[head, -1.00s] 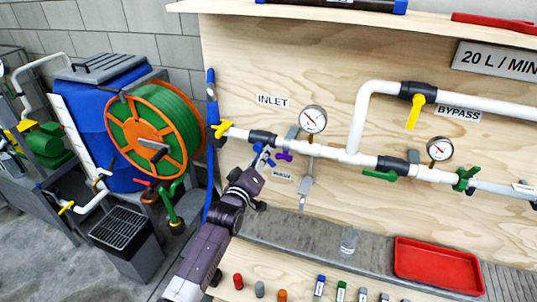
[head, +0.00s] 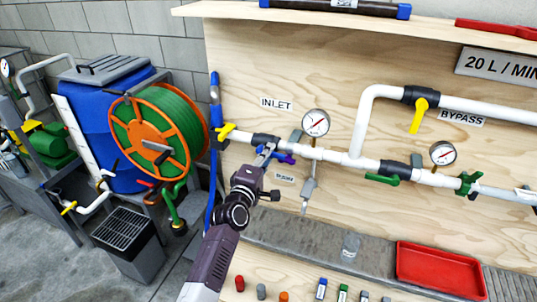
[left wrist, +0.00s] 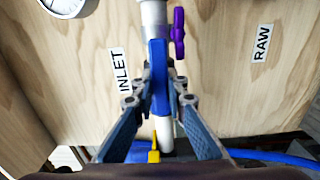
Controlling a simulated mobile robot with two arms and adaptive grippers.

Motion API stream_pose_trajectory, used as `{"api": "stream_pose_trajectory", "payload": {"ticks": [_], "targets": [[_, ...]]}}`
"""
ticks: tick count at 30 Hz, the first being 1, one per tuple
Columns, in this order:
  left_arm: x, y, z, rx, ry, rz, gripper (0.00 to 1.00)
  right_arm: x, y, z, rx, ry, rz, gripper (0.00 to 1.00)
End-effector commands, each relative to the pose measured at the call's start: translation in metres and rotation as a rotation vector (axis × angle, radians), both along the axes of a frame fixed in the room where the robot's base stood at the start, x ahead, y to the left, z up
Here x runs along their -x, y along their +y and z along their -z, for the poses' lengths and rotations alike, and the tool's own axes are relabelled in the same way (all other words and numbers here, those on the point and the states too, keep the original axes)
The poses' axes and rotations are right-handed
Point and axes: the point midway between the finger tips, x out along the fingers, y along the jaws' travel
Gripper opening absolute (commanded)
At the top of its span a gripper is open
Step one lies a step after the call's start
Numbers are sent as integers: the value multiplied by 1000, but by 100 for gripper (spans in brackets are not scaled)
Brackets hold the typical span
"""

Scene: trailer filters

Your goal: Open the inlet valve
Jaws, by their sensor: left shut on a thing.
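The inlet valve has a black body (head: 265,139) on the white pipe, right below the INLET label (head: 276,103). Its blue lever handle (left wrist: 159,80) shows in the left wrist view between my fingers, running in line with the pipe behind it. My left gripper (head: 266,154) reaches up to the valve from below; in the left wrist view its fingers (left wrist: 159,88) are closed on both sides of the blue handle. In the head view the gripper hides much of the handle. My right gripper is in neither view.
A purple raw-sample valve handle (left wrist: 179,32) is close beside the gripper. A yellow handle (head: 225,132) is at the pipe's left end. A pressure gauge (head: 316,123) stands just right. A green-handled valve (head: 382,178) and a red tray (head: 440,246) lie further right.

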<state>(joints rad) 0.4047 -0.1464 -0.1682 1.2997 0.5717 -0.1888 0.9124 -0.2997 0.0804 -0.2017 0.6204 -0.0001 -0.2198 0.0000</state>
Motion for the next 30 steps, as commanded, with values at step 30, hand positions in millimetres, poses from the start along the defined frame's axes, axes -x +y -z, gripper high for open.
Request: {"api": "stream_pose_trajectory", "payload": {"ticks": [30], "targets": [[0, 0, -1, 42, 15, 0, 31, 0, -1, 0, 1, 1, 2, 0]]}}
